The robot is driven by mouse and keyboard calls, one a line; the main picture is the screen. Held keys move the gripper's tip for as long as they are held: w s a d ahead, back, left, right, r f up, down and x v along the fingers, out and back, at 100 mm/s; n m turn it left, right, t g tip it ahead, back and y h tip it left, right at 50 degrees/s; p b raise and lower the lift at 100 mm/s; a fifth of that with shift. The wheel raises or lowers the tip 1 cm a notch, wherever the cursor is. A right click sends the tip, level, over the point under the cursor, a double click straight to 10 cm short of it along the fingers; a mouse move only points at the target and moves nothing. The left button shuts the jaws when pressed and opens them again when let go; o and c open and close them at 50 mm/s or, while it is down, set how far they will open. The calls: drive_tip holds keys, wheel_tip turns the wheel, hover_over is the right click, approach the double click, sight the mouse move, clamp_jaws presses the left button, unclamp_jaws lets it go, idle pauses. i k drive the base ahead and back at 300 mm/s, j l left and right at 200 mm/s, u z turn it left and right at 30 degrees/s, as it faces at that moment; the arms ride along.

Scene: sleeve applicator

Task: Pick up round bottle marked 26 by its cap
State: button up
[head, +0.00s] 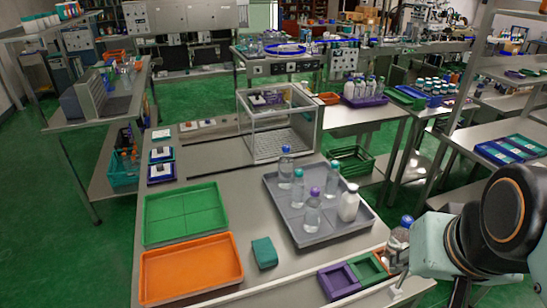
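No number marks can be read at this size, so I cannot tell which bottle is 26. A clear bottle with a dark blue cap (398,240) is at the right front, beside my gripper (394,267). I cannot tell whether the gripper touches or holds it. My gripper's fingers are small and partly hidden.
A green tray (185,212) and an orange tray (190,268) lie at the left, both empty. A teal block (264,252) lies between them and the grey tray. Purple and green open boxes (340,280) (368,268) sit at the front edge. A clear-walled enclosure (280,123) stands behind.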

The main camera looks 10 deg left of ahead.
sight(399, 237)
drive_tip(key=u, duration=1.95)
drive_tip(key=l+z, duration=0.1)
drive_tip(key=z, duration=2.1)
drive_tip(key=l+u, duration=0.1)
drive_tip(key=l, duration=0.25)
drive_tip(key=i+l+u, duration=0.1)
drive_tip(key=l, duration=0.25)
drive_tip(key=i+l, duration=0.1)
drive_tip(key=i, duration=0.2)
drive_tip(key=i+l, duration=0.1)
drive_tip(key=i, duration=0.2)
